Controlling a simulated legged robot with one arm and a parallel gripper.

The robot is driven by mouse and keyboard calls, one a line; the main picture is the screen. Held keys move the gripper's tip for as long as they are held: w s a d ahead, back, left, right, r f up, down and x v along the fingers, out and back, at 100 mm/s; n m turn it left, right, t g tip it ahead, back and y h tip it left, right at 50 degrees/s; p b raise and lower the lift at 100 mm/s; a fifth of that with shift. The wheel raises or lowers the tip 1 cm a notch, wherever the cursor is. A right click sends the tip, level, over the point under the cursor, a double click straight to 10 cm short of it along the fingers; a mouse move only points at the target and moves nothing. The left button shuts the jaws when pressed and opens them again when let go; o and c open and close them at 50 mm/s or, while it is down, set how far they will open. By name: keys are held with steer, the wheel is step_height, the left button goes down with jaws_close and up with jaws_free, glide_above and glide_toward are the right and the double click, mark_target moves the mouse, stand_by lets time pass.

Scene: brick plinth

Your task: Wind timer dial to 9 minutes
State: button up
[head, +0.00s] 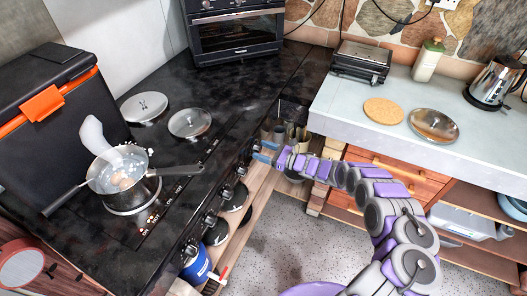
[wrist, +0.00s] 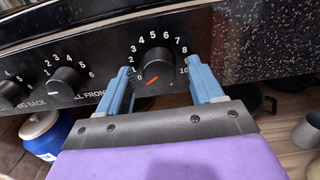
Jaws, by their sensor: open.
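The timer dial (wrist: 157,62) is a round black knob on the black front panel, ringed by white numbers from 0 to 10. A red mark on its lower part slants towards the lower left, on the side of the 0. My gripper (wrist: 160,68) is open, with one blue finger on each side of the dial's lower half. I cannot tell whether either finger touches it. In the head view my gripper (head: 262,152) reaches the far end of the stove front, and the dial cannot be made out there.
More knobs (wrist: 62,79) line the panel to the left. A pot of water (head: 123,182) with eggs stands on the stove top (head: 185,155). A blue container (head: 197,263) is below the panel. The counter (head: 360,105) is at the right, with grey floor in front.

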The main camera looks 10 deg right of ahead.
steer(key=shift+c, duration=0.2)
steer(key=shift+d, duration=0.1)
steer(key=c, duration=1)
